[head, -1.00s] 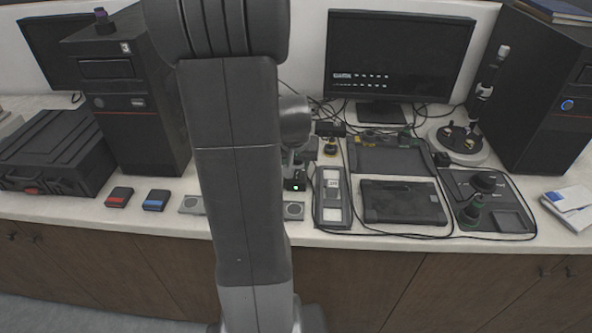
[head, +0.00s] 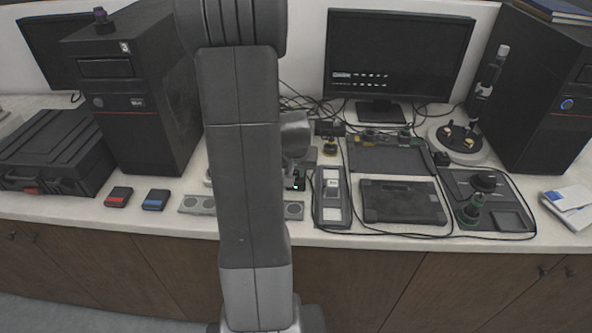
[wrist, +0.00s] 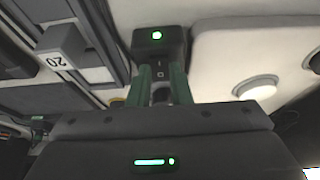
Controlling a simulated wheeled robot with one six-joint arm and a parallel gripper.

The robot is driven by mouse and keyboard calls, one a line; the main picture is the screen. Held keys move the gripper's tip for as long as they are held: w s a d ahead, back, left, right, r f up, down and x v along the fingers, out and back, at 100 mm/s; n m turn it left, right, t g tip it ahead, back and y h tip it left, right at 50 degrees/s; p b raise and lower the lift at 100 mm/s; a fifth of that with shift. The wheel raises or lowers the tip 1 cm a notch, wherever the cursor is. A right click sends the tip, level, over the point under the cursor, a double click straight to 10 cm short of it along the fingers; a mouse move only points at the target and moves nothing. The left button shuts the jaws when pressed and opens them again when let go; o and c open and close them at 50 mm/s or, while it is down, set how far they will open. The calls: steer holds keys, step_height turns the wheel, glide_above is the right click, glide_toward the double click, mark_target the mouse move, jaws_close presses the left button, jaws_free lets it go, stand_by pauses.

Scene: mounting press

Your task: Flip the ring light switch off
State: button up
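In the wrist view a small black box (wrist: 157,42) with a lit green light and a small marking below it lies just beyond my fingertips. I take it to be the ring light switch. My gripper (wrist: 158,76) points at the box's near side, its two green fingers apart with a narrow gap and nothing clearly held between them. The fingertips are very close to the box; I cannot tell whether they touch. In the head view my arm hides most of the gripper and box, and only a small green glow shows beside the arm.
A grey panel (head: 331,203) stands right of the gripper, with a black tablet-like case (head: 403,203) beyond it. A plate with round discs (head: 196,205) lies partly behind my arm. Cables (head: 357,229) run along the front. A monitor (head: 397,62) stands behind.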

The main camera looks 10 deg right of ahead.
steer(key=shift+w+r+g+p, duration=0.15)
steer(key=shift+r+g+p, duration=0.3)
steer(key=shift+p, duration=1.05)
jaws_close()
steer(key=shift+w+d+f+g+p, duration=0.15)
steer(key=shift+g+p, duration=0.4)
steer(key=shift+p, duration=0.35)
steer(key=shift+w+f+g+y+p, duration=0.1)
steer(key=shift+f+g+y+p, duration=0.1)
steer(key=shift+g+y+p, duration=0.15)
steer(key=o, duration=0.8)
jaws_free()
steer(key=r, duration=0.4)
steer(key=s+r+b, duration=0.1)
steer(key=r, duration=0.8)
steer(key=shift+s+a+r, duration=0.3)
steer(key=shift+s+r, duration=0.05)
steer(key=shift+s, duration=0.05)
